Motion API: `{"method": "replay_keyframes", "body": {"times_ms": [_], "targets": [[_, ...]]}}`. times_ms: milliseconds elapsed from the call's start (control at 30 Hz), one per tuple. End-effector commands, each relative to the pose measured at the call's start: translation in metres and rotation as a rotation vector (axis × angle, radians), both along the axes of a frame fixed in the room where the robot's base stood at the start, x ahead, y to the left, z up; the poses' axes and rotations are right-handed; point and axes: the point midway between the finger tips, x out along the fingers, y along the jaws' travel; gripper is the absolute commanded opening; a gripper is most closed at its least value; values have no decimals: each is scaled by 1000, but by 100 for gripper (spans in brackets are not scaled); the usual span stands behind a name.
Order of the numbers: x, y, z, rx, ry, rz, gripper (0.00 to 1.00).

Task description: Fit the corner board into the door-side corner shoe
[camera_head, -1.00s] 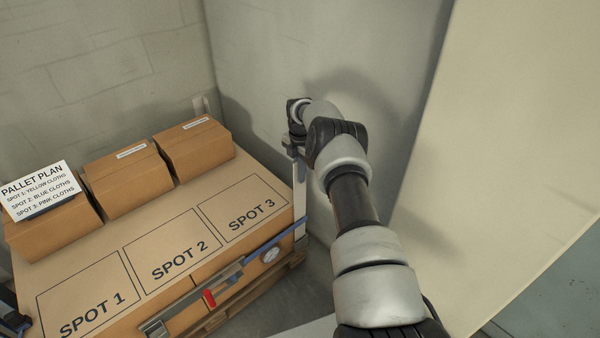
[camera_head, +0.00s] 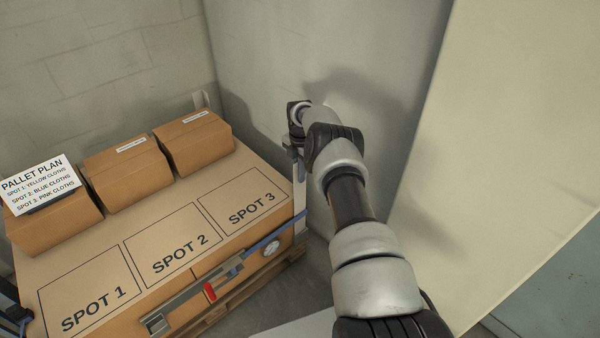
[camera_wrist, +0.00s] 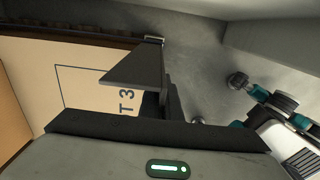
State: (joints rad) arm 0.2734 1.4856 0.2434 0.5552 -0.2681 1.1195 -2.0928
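The corner board (camera_head: 299,196) is a pale upright strip at the right front corner of the carton load, beside SPOT 3. My gripper (camera_head: 297,150) is at its top end, pointing down, and appears shut on it. In the wrist view, dark angled plates (camera_wrist: 135,68) stand in front of the gripper body, over the carton edge near SPOT 3; I cannot clearly part finger from board there. The board's lower end is behind the blue strap and carton edge. The corner shoe is hidden, so I cannot tell whether the board sits in it.
A strap tool with a red part (camera_head: 210,291) and a round gauge (camera_head: 270,247) runs along the load's front. Three cartons (camera_head: 194,143) stand at the back, with a pallet plan sign (camera_head: 38,185) at left. A wall (camera_head: 330,60) is close behind my arm.

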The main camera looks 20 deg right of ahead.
Motion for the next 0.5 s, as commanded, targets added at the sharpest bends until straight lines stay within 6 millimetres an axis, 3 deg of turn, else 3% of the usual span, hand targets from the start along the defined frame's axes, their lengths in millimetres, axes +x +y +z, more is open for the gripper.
{"method": "replay_keyframes", "body": {"times_ms": [500], "targets": [[0, 0, -16, 0, -1, 0, 0]]}}
